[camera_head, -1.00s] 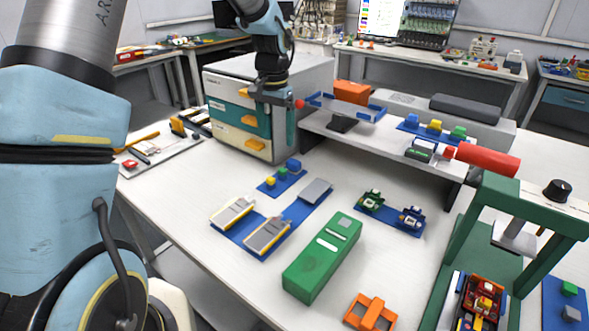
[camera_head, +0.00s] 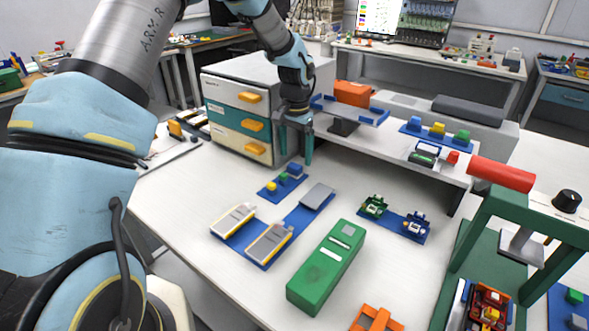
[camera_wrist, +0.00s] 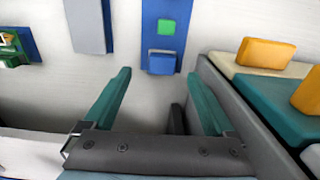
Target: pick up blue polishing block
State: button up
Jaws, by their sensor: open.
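The blue polishing block (camera_head: 295,169) sits at the far end of a small blue tray (camera_head: 272,193) on the white table, in front of the drawer cabinet. A green block (camera_head: 284,177) and a yellow block (camera_head: 271,186) are in line with it. My gripper (camera_head: 295,158) is open and empty, pointing down, close above and behind the blue block. In the wrist view the blue block (camera_wrist: 162,62) shows just beyond the open fingertips (camera_wrist: 158,74), roughly centred between them, with the green block (camera_wrist: 167,27) past it. The block is not between the fingers.
The drawer cabinet (camera_head: 228,115) with yellow handles stands close beside my gripper. A raised shelf (camera_head: 390,155) on the right bears another row of blue, yellow and green blocks. Grey pouch cells (camera_head: 268,243) on a blue mat and a green box (camera_head: 325,270) lie nearer.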

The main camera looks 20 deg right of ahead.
aim_at(294, 165)
notch_tip(294, 165, down, 5)
jog(key=shift+w+a+r+p, duration=0.1)
jog(key=shift+a+p, duration=0.05)
jog(key=shift+p, duration=0.8)
jog(key=shift+c, duration=0.3)
grip_shut()
